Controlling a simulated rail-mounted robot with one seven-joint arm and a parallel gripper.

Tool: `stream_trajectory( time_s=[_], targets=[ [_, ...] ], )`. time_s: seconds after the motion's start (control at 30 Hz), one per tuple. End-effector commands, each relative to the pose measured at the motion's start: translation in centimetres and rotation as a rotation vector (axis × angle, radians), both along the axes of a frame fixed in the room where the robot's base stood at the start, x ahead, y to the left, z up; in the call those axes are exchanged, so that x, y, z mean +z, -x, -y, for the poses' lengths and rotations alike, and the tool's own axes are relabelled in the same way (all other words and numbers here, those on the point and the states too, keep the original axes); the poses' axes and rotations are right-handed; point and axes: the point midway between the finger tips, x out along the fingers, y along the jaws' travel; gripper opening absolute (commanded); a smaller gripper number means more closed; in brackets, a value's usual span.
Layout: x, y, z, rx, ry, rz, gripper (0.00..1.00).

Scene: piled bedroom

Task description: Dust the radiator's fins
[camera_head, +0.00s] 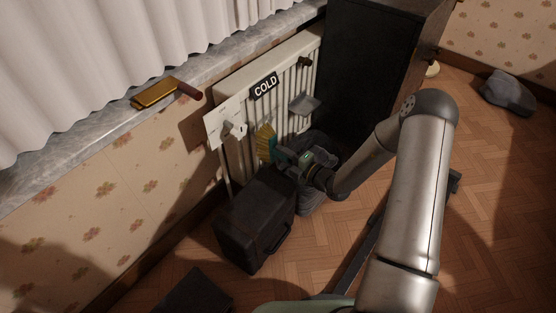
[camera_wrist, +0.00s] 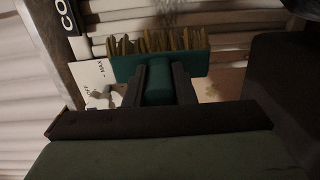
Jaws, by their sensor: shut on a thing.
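The white radiator (camera_head: 289,84) with upright fins stands against the wall under the sill, with a black "COLD" sign (camera_head: 265,86) on it. My gripper (camera_head: 295,161) is in front of the radiator's lower left part, shut on a brush. The brush (camera_head: 265,143) has yellowish bristles that point toward the fins; I cannot tell whether they touch. In the wrist view the brush's green head (camera_wrist: 190,66) lies just beyond the fingers (camera_wrist: 158,82), with its handle between them. Pale fins show behind it in the wrist view (camera_wrist: 100,25).
A dark case (camera_head: 255,220) stands below my gripper, with dark cloth (camera_head: 318,146) beside it. A black cabinet (camera_head: 372,60) bounds the radiator's right. A white card (camera_head: 224,121) hangs at its left end. A brass-coloured object (camera_head: 157,92) lies on the sill. Floor at right is mostly clear.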

Motion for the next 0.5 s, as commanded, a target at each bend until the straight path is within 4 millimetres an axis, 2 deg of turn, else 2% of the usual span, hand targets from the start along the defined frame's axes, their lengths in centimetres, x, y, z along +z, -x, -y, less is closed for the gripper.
stream_trajectory(
  time_s=[0.03,0.13,0.5],
  targets=[
    [-0.8,-0.1,-0.8,0.017,-0.012,0.008,0.0],
    [-1.6,-0.1,-1.5,0.038,-0.024,0.021,0.0],
    [-1.7,-0.1,-1.7,0.044,-0.028,0.024,0.0]
  ],
)
